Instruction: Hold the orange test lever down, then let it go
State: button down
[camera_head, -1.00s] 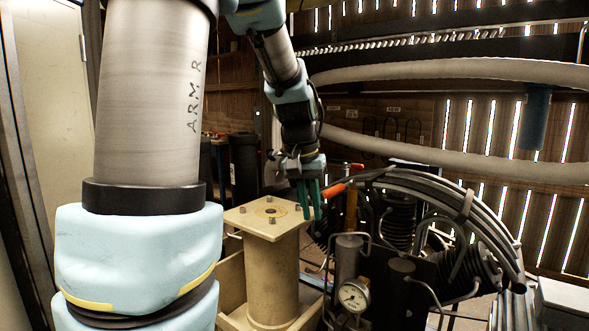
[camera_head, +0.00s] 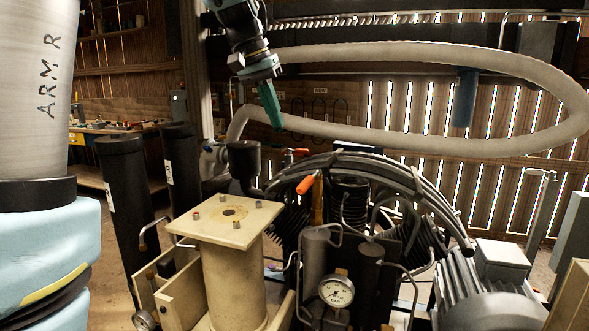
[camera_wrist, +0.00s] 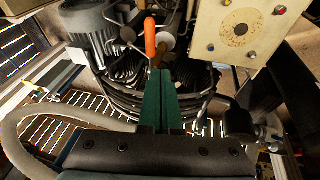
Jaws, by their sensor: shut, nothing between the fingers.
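The orange test lever (camera_head: 306,184) sticks up among the pipes of the compressor, left of its finned cylinder. It also shows in the wrist view (camera_wrist: 150,37), just beyond the fingertips and slightly to the left. In the wrist view the fingers (camera_wrist: 160,75) lie together, empty. Nothing touches the lever that I can see.
A beige pedestal with a bolted square top (camera_head: 225,221) stands left of the lever. A pressure gauge (camera_head: 336,291) and dark cylinders stand in front. A thick pale hose (camera_head: 430,145) loops behind. A second, smaller orange-red handle (camera_head: 300,151) sits behind the lever.

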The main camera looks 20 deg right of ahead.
jog(key=p, duration=0.3)
send_near(309, 181)
notch_tip(309, 181, down, 2)
jog(key=w+a, duration=0.1)
jog(key=w, duration=0.2)
jog(key=f, duration=0.1)
jog(key=s+d+f, duration=0.1)
jog(key=f, duration=0.2)
jog(key=shift+s+d+f+p, duration=0.15)
jog(key=shift+s+d+p, duration=0.1)
jog(key=shift+d+p, duration=0.15)
jog(key=shift+f+b, duration=0.1)
jog(key=shift+b, duration=0.2)
